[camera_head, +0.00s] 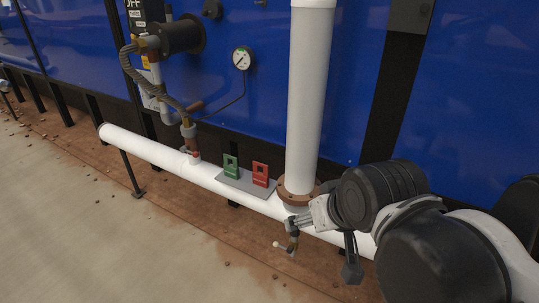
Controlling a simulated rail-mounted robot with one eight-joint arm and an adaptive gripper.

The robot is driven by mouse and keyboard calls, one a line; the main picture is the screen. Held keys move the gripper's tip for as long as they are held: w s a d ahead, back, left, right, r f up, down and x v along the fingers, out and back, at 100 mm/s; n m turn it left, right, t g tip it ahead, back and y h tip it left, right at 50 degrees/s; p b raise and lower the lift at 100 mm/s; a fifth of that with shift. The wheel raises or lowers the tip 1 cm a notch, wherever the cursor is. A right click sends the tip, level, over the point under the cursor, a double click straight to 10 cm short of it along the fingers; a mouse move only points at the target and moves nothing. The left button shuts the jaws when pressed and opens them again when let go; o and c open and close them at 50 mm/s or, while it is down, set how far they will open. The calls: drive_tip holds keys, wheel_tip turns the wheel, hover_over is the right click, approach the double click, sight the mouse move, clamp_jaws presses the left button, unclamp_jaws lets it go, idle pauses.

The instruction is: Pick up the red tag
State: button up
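The red tag (260,174) stands upright on a small grey plate (245,185) on top of the white horizontal pipe. A green tag (230,165) stands beside it on the same plate, to its left. My gripper (291,222) is to the right of and lower in the picture than the red tag, near the foot of the vertical pipe, and apart from the tag. The gripper is small and partly lost against the pipe and a valve, so its fingers are not clear.
A thick white vertical pipe (308,100) rises from a brown flange just right of the tags. A small valve (290,240) hangs below the gripper. A gauge (242,58) and hose with a valve (190,130) are at the blue wall.

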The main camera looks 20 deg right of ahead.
drive_tip(key=shift+o, duration=0.6)
wheel_tip(320, 180, up, 10)
drive_tip(key=p, duration=0.9)
drive_tip(key=shift+f, duration=0.15)
drive_tip(key=shift+f, duration=0.1)
